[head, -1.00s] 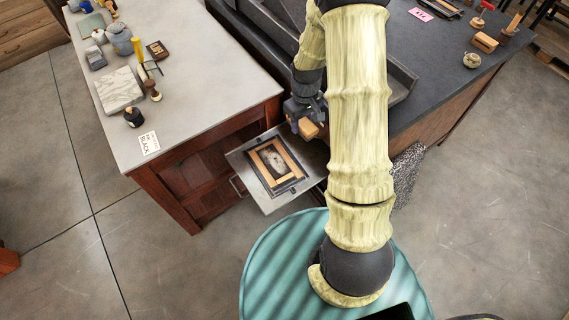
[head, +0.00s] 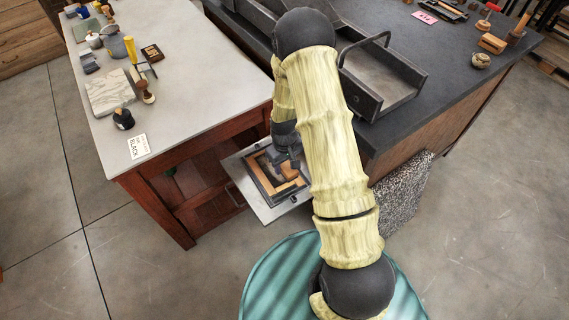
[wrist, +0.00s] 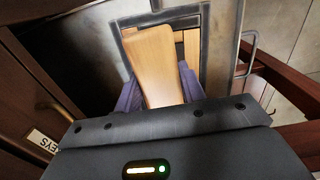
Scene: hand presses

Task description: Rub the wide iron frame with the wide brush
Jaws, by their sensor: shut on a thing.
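My gripper (wrist: 158,98) is shut on a wooden block, which appears to be the wide brush (wrist: 152,60). Its pale wood back faces the wrist camera; any bristles are hidden. The wide iron frame (head: 261,190) is a dark rectangle with wooden strips inside, lying on a metal shelf between the two benches. My gripper (head: 287,162) is over the right part of the frame in the head view. In the wrist view the frame's grey rim (wrist: 204,42) shows beyond the brush. I cannot tell whether the brush touches it.
The shelf (head: 271,213) has free edges in front. A pale-topped cabinet (head: 195,90) with stones, pots and brushes stands left. A dark bench (head: 455,60) with a metal trough (head: 385,85) stands right. A speckled grey object (head: 405,190) is beside the dark bench.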

